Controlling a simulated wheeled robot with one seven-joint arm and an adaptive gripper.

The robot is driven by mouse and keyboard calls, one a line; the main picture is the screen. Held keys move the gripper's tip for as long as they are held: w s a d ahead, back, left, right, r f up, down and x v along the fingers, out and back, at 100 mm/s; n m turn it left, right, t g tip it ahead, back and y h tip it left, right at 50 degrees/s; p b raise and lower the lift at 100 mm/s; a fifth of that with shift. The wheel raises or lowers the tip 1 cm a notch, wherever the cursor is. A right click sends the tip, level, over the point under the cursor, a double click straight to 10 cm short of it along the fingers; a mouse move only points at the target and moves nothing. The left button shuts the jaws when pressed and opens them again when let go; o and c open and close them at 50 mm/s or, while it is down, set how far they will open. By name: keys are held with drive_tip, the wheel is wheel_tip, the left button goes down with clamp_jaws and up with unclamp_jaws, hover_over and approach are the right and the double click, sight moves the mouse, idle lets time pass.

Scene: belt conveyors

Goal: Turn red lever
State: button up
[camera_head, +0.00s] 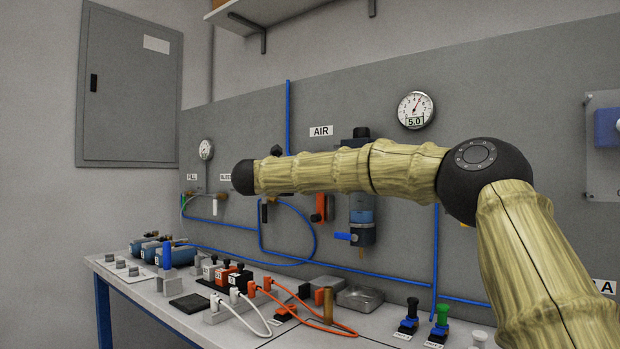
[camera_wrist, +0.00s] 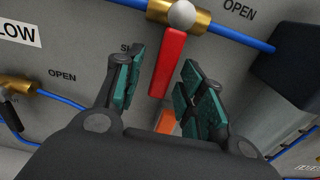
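The red lever (camera_wrist: 169,65) hangs down from a brass valve (camera_wrist: 202,22) with a white ball-like knob (camera_wrist: 182,15) in the wrist view. My gripper (camera_wrist: 163,58) is open, with its green-padded fingers on either side of the lever. A gap shows between the lever and each finger, so it does not look gripped. In the head view my arm crosses in front of the panel. I cannot make out the gripper or the red lever clearly there.
An orange piece (camera_wrist: 166,122) shows below the lever. Blue tubing (camera_wrist: 242,43) runs from the valve. In the head view, a bench (camera_head: 145,293) holding switches, plugs and cables stands below the panel. A round gauge (camera_head: 416,110) is above my arm.

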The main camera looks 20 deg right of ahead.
drive_tip(key=v, duration=1.2)
idle(0.3)
